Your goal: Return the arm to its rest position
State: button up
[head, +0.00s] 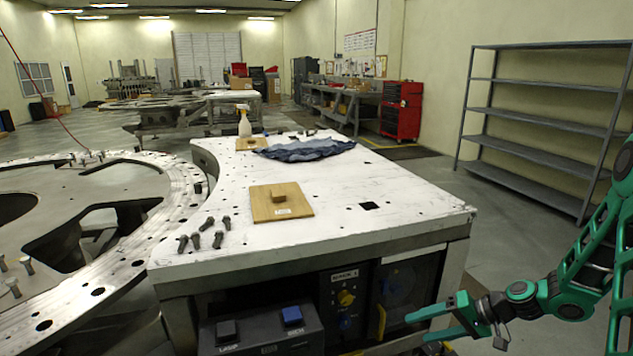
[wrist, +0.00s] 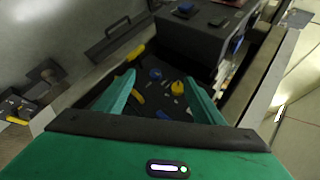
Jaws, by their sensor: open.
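My green arm comes in from the right edge of the head view. My gripper (head: 420,327) is low, in front of the workbench's front face and below its top. Its two green fingers are apart with nothing seen between them. In the wrist view my gripper (wrist: 158,95) also shows spread fingers. Beyond them is a dark panel or compartment with a yellow knob (wrist: 177,88) and blue parts; I cannot tell exactly how near the fingertips are to it.
The white workbench (head: 400,205) carries a wooden block board (head: 282,203), several bolts (head: 205,235), a blue cloth (head: 305,149) and a spray bottle (head: 244,122). A button box (head: 262,330) stands at its front. Grey shelves (head: 540,117) stand at right; floor between is clear.

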jog(key=s+d+r+m+g+h, duration=0.1)
jog(key=s+d+r+h, duration=0.2)
jog(key=s+r, duration=0.4)
jog(key=s+d+r+m+g+h, duration=0.1)
jog(key=s+d+r+h, duration=0.2)
jog(key=s+r, duration=0.4)
jog(key=s+d+r+m+g+h, duration=0.1)
jog(key=s+d+r, duration=0.4)
jog(key=s, duration=1.4)
notch_tip(320, 180, up, 2)
jog(key=shift+d+r+m+g+h, duration=0.1)
jog(key=shift+d+m+g+h, duration=0.4)
jog(key=shift+h, duration=0.6)
jog(key=shift+w+a, duration=0.1)
jog(key=shift+a, duration=0.05)
jog(key=shift+w+f, duration=0.25)
jog(key=shift+w, duration=0.35)
